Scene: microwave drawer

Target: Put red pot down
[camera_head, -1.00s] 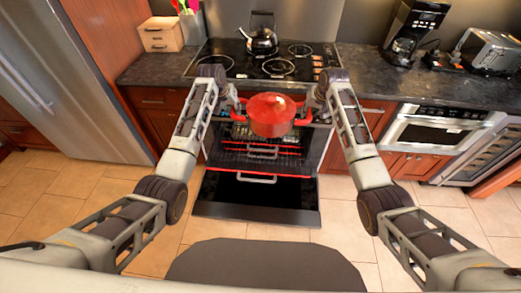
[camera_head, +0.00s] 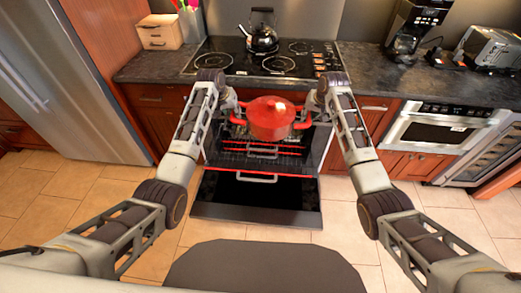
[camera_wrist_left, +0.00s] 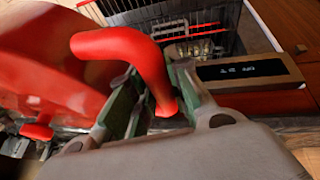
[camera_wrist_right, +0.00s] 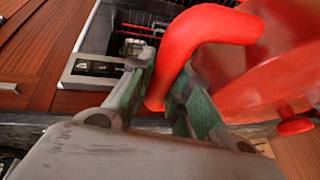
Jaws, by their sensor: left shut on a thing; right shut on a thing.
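The red pot (camera_head: 270,119) with its lid on hangs between my two grippers, in front of the stove and above the pulled-out racks of the open oven. My left gripper (camera_head: 236,110) is shut on the pot's left handle, and the red handle (camera_wrist_left: 135,55) shows between its fingers in the left wrist view. My right gripper (camera_head: 307,109) is shut on the other handle; that handle (camera_wrist_right: 195,45) shows between the fingers in the right wrist view. The pot looks upright. Its underside is hidden from the head view.
The black cooktop (camera_head: 270,58) holds a kettle (camera_head: 262,38) at the back; its front burners are clear. The open oven door (camera_head: 257,193) lies low below the pot. A coffee maker (camera_head: 410,30) and a toaster (camera_head: 490,47) stand on the right counter (camera_head: 400,85).

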